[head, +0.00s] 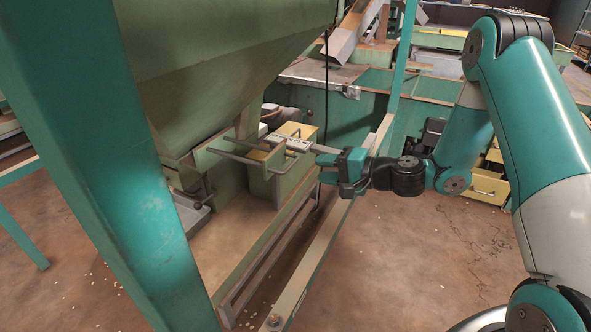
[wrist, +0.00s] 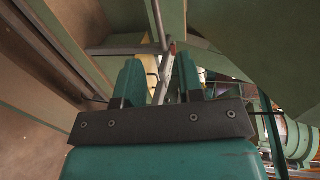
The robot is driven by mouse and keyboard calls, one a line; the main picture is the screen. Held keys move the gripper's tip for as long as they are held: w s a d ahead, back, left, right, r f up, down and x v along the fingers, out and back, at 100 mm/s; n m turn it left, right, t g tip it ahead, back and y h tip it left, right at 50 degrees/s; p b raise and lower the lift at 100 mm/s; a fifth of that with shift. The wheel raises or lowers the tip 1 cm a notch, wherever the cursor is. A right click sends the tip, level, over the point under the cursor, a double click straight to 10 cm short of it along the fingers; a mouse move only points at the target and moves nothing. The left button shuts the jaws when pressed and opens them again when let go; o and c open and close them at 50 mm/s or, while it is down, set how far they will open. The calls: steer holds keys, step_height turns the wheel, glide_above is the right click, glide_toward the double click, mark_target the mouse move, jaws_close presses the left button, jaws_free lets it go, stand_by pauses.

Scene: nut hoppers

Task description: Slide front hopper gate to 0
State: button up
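The green hopper (head: 215,85) hangs at upper left in the head view. Under its outlet is a gate assembly with a green-and-yellow housing (head: 268,158), a pale marked strip (head: 291,143) and grey metal handle bars (head: 236,157). The strip's markings are too small to read. My gripper (head: 323,160) is just right of the housing, pointing left at the handle. In the wrist view its two teal fingers (wrist: 158,72) stand apart. A grey metal bar (wrist: 166,72) shows between and beyond them, nearer the right finger. I cannot tell whether they touch it.
A thick teal post (head: 95,150) stands at left. A green rail (head: 318,258) runs along the floor side below my gripper. Yellow drawers (head: 487,187) and a green bench stand behind.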

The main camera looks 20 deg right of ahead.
mark_target(292, 166)
steer(key=b+x, duration=0.1)
steer(key=x, duration=0.8)
steer(key=shift+w+a+b, duration=0.2)
steer(key=shift+b, duration=0.2)
jaws_close()
